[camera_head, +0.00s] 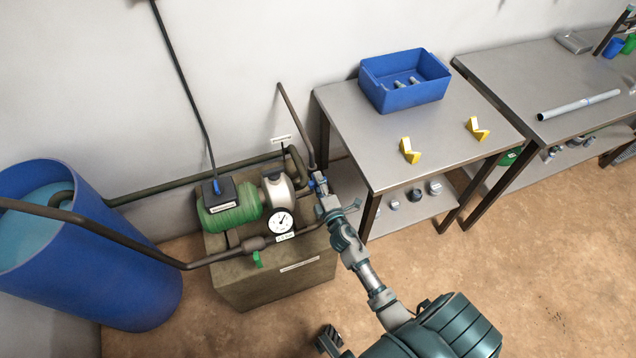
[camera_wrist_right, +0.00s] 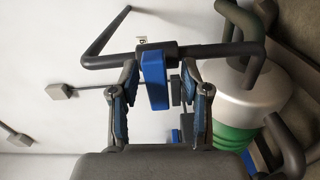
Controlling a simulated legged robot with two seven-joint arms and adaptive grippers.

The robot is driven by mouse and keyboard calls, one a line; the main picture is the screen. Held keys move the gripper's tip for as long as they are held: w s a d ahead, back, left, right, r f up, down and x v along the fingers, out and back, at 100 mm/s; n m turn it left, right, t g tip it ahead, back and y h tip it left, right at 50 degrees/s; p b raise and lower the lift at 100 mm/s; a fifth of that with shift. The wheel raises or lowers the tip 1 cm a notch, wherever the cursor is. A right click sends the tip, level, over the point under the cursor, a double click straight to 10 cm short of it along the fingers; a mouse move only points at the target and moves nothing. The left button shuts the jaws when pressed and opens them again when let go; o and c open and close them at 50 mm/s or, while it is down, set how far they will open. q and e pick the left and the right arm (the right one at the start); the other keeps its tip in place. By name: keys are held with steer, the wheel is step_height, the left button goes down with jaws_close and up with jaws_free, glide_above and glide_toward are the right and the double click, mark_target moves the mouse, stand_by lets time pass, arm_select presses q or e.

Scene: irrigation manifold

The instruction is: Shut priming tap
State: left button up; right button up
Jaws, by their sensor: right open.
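The tap with a blue handle (camera_head: 312,184) sits on the dark pipe at the right of the pump, close to the wall. In the right wrist view its flat blue handle (camera_wrist_right: 155,80) stands crosswise to the dark pipe. My right gripper (camera_head: 325,192) reaches up to it from below. In the wrist view the right gripper (camera_wrist_right: 160,92) is open, with one finger on each side of the blue handle. Gaps show between handle and fingers, so it does not look gripped. In the head view the gripper partly hides the tap.
The green pump (camera_head: 230,205) stands on a block (camera_head: 270,290), with a gauge (camera_head: 281,222) and a green-handled tap (camera_head: 257,260). A blue barrel (camera_head: 95,260) is at left. A steel table (camera_head: 350,130) with a blue bin (camera_head: 405,95) stands close right of the gripper.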

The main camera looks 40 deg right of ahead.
steer(key=v, duration=1.1)
steer(key=shift+s, duration=0.35)
steer(key=shift+f, duration=0.15)
